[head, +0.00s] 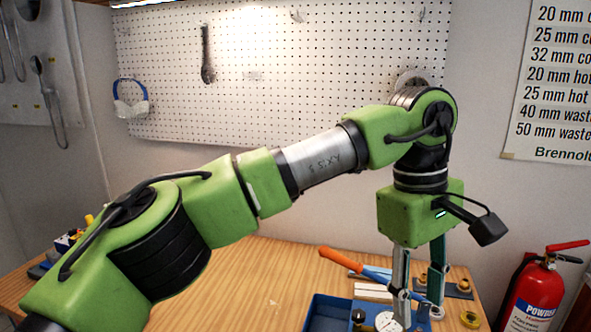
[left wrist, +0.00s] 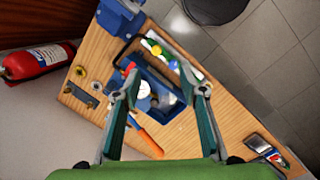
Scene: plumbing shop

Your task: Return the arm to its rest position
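My left arm (head: 325,160) reaches across the head view from the lower left, over the wooden bench (head: 265,275), and bends down at the wrist. My left gripper (head: 418,308) points down at the bench's right part. Its two fingers are spread apart. The left wrist view shows the same open fingers (left wrist: 160,85) with no object held between them. Beyond the fingers is a blue tray (left wrist: 128,50) holding a white round piece and other small parts. My right gripper is in neither view.
An orange-handled tool (head: 355,263) lies near the fingers, beside brass fittings (head: 463,286). A red fire extinguisher (head: 537,295) stands at the right. A pegboard (head: 280,60) with a wrench (head: 207,55) hangs behind. The bench's left middle looks clear.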

